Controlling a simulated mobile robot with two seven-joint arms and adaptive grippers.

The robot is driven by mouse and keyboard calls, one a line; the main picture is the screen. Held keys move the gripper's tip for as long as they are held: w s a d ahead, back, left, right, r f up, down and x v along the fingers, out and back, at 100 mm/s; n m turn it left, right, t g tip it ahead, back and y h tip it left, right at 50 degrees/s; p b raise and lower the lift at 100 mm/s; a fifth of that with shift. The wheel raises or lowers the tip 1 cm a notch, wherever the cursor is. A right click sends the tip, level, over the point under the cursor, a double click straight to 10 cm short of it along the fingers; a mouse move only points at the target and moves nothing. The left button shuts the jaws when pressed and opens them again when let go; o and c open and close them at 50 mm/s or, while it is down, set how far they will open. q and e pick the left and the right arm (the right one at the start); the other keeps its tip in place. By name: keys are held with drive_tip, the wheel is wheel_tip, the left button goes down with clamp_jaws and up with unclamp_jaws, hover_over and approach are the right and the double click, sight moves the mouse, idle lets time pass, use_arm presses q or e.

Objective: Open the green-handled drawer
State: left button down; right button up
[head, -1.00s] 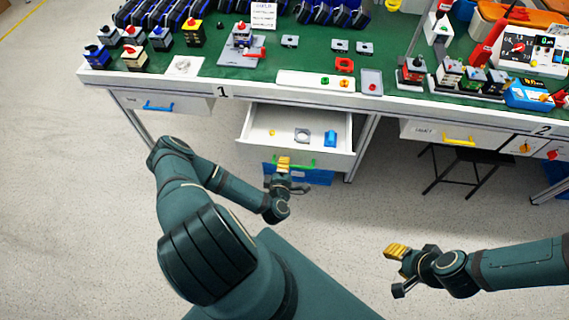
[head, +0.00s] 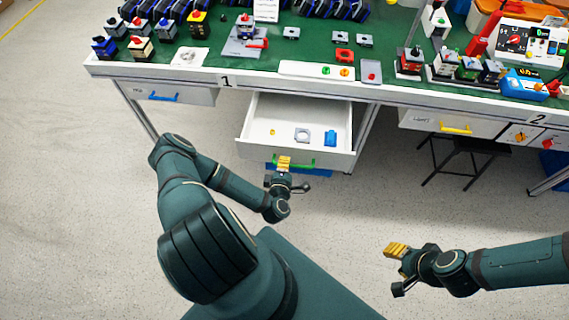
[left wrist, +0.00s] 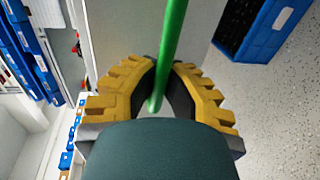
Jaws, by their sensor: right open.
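The white drawer (head: 254,149) under the workbench stands well out from the bench. Its green handle (head: 306,163) is on the front face. My left gripper (head: 284,164) is at the left part of this handle. In the left wrist view the green handle (left wrist: 173,35) runs between the yellow fingers of the left gripper (left wrist: 163,72); they are closed around it. Inside the drawer lie a yellow piece (head: 272,132), a grey square part (head: 302,135) and a blue part (head: 330,138). My right gripper (head: 396,268) is open and empty over the floor.
A blue-handled drawer (head: 190,95) and a yellow-handled drawer (head: 430,122) are shut. The green bench top (head: 205,77) carries switches and panels. A dark stool (head: 465,155) stands at the right. A blue bin (left wrist: 265,28) is below the drawer. The floor in front is clear.

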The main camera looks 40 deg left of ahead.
use_arm(q)
drive_tip(key=c, duration=1)
unclamp_jaws()
drive_tip(key=v, duration=1.2)
